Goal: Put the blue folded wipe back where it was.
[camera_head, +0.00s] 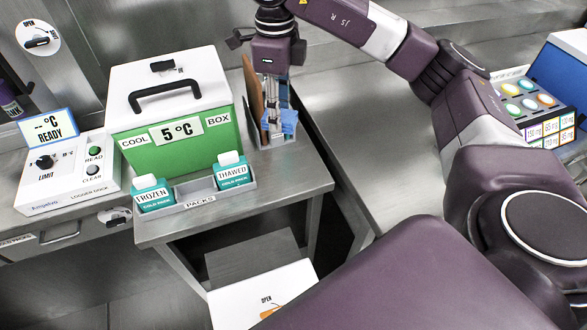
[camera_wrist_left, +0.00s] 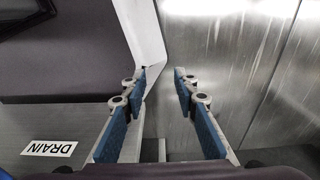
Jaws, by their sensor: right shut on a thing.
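The blue folded wipe (camera_head: 290,120) shows in the head view at the narrow rack to the right of the cool box. My right gripper (camera_head: 273,105) points down into that rack and is shut on the wipe. The fingers hide part of the wipe, and I cannot tell whether it touches the bottom of the rack. My left gripper (camera_wrist_left: 160,75) shows only in the left wrist view, with its blue-padded fingers apart and nothing between them.
The cool box (camera_head: 170,100) stands left of the right gripper, with a brown upright board (camera_head: 254,95) between them. A pack tray (camera_head: 195,191) holds frozen and thawed packs in front. A logger dock (camera_head: 68,172) is at left. Bare bench lies right of the rack.

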